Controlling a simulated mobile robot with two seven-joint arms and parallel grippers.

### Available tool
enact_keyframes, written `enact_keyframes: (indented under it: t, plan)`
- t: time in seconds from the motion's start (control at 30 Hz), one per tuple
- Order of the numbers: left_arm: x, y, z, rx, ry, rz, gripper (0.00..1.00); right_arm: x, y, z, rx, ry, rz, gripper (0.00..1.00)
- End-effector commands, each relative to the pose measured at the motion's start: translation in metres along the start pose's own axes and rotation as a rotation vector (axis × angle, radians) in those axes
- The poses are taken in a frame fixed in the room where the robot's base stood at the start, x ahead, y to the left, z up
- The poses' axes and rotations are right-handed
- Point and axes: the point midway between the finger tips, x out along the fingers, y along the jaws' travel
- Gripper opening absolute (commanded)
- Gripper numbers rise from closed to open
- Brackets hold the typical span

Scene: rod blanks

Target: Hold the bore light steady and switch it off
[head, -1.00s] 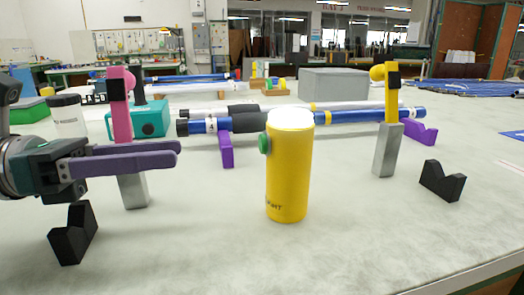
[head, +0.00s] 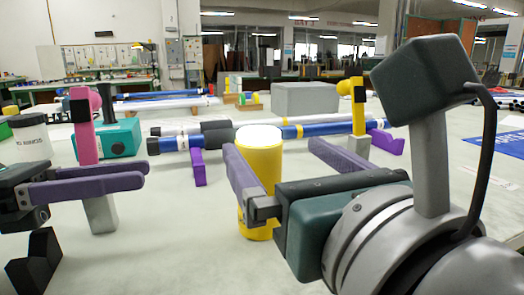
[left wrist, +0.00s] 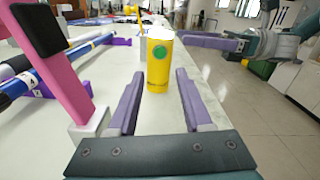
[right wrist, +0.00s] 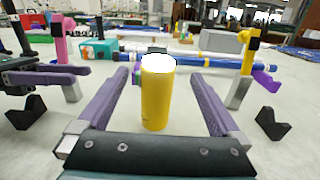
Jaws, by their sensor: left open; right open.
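The bore light (head: 262,160) is a yellow upright cylinder on the table, its white top glowing. Its green button (left wrist: 159,52) faces my left gripper in the left wrist view. My right gripper (head: 271,148) is open, its fingers pointing at the light; one finger hides part of its front in the head view. In the right wrist view the light (right wrist: 156,100) appears centred between the open fingers, not gripped. How far it reaches between them is unclear. My left gripper (head: 146,175) is open and empty, left of the light and apart from it.
A pink post (head: 84,130) stands beside my left gripper; a yellow post (head: 358,110) stands behind right. Blue rods (head: 220,138) lie on purple supports behind the light. Black V-blocks (right wrist: 271,124) sit on both sides. A teal box (head: 122,140) and grey box (head: 305,98) stand further back.

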Motion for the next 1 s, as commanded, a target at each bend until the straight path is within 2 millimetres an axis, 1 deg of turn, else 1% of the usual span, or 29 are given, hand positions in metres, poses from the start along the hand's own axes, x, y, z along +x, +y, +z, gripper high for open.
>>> enact_keyframes:
  t: [0.17,0.4,0.5,0.6,0.77,1.0]
  plan:
    - [0.0,0.0,0.0,0.0,0.0,0.0,0.5,0.018,0.002,-0.001,-0.032,-0.005,0.01,1.0]
    - [0.0,0.0,0.0,0.0,0.0,0.0,0.5,0.063,0.002,-0.001,-0.028,-0.003,0.007,1.0]
    - [0.0,0.0,0.0,0.0,0.0,0.0,0.5,0.078,0.003,-0.001,-0.025,-0.003,0.008,1.0]
    - [0.0,0.0,0.0,0.0,0.0,0.0,0.5,0.088,0.002,-0.001,-0.025,-0.002,0.008,1.0]
    - [0.0,0.0,0.0,0.0,0.0,0.0,0.5,0.097,0.002,-0.001,-0.024,-0.001,0.008,1.0]
    - [0.0,0.0,0.0,0.0,0.0,0.0,0.5,0.098,0.002,-0.002,-0.023,-0.001,0.009,1.0]
